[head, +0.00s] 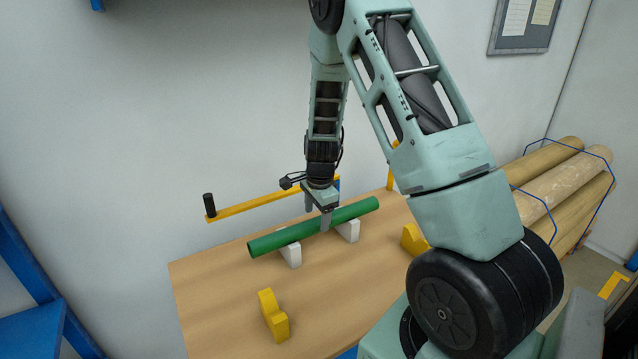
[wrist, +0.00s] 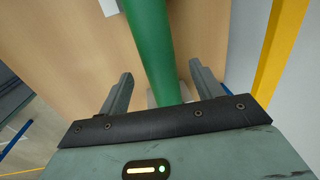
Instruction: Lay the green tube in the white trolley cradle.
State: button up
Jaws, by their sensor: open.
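The green tube (head: 313,227) lies across the two white cradle supports (head: 291,252), tilted slightly in the picture, above the wooden table. The second white support (head: 349,229) is under its right part. My gripper (head: 317,214) is over the middle of the tube, pointing down, with a finger on each side. In the wrist view the tube (wrist: 151,45) runs between the two open fingers (wrist: 158,92), with a gap on each side. Bits of white support (wrist: 109,7) show beside and below the tube there.
Two yellow cradle blocks (head: 273,315) and (head: 414,239) stand on the wooden table (head: 215,290). A yellow crank arm (head: 250,204) with a black handle is behind the tube. Large brown rolls (head: 565,185) lie at the right. The table's front left is clear.

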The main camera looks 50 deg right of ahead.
notch_tip(320, 180, up, 14)
jog(key=s, duration=0.1)
jog(key=shift+s+a+r+b, duration=0.2)
jog(key=shift+s+a+b, duration=0.05)
jog(key=shift+s+b, duration=0.1)
dwell(0.4)
